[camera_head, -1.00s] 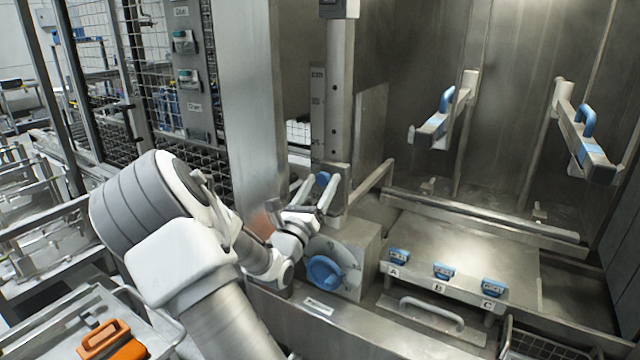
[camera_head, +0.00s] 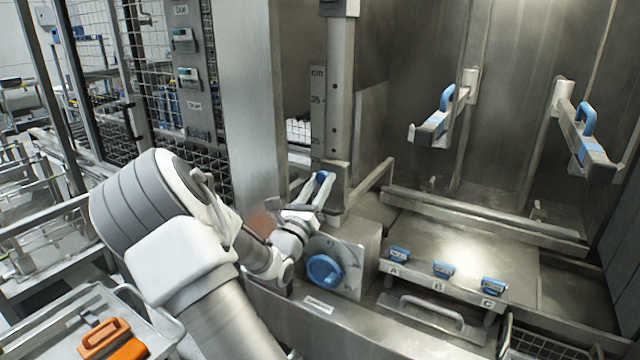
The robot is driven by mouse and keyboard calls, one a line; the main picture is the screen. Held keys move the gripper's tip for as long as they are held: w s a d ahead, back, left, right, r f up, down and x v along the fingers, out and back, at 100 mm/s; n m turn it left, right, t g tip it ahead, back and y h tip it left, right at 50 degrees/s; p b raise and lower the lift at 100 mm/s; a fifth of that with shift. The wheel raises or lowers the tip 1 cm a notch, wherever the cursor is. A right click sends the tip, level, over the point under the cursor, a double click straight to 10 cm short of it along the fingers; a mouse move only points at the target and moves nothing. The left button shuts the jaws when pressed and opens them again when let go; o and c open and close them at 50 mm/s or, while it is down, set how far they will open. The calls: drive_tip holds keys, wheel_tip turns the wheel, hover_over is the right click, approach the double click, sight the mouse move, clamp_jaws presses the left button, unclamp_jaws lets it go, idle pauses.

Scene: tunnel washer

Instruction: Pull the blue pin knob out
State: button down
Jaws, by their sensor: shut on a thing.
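The blue pin knob (camera_head: 321,177) is at the lower part of the upright metal column (camera_head: 340,120), seen small between my fingers. My gripper (camera_head: 319,188) is shut on the knob, with a finger on each side of it. The fingers hide part of the knob, and how far its pin sits in the column cannot be seen.
A round blue dial (camera_head: 324,271) sits on a metal box just below my gripper. Blue-handled arms (camera_head: 440,118) hang at the right. A shelf (camera_head: 470,252) carries blue tags marked A, B and C. An orange-handled object (camera_head: 104,338) lies on a tray at lower left.

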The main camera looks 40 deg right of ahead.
idle(0.8)
drive_tip(key=shift+s+a+r+p, duration=0.1)
drive_tip(key=shift+s+a+p, duration=0.15)
drive_tip(key=shift+a, duration=0.25)
drive_tip(key=shift+s+a+p, duration=0.15)
drive_tip(key=shift+a+p, duration=0.2)
drive_tip(key=shift+a, duration=0.15)
drive_tip(key=shift+d+f, duration=0.1)
drive_tip(key=shift+f, duration=0.1)
drive_tip(key=shift+c, duration=2.3)
unclamp_jaws()
drive_tip(key=shift+r, duration=0.1)
drive_tip(key=shift+a, duration=0.2)
drive_tip(key=b+v, duration=0.3)
drive_tip(key=v, duration=1.4)
drive_tip(key=shift+s+a, duration=0.1)
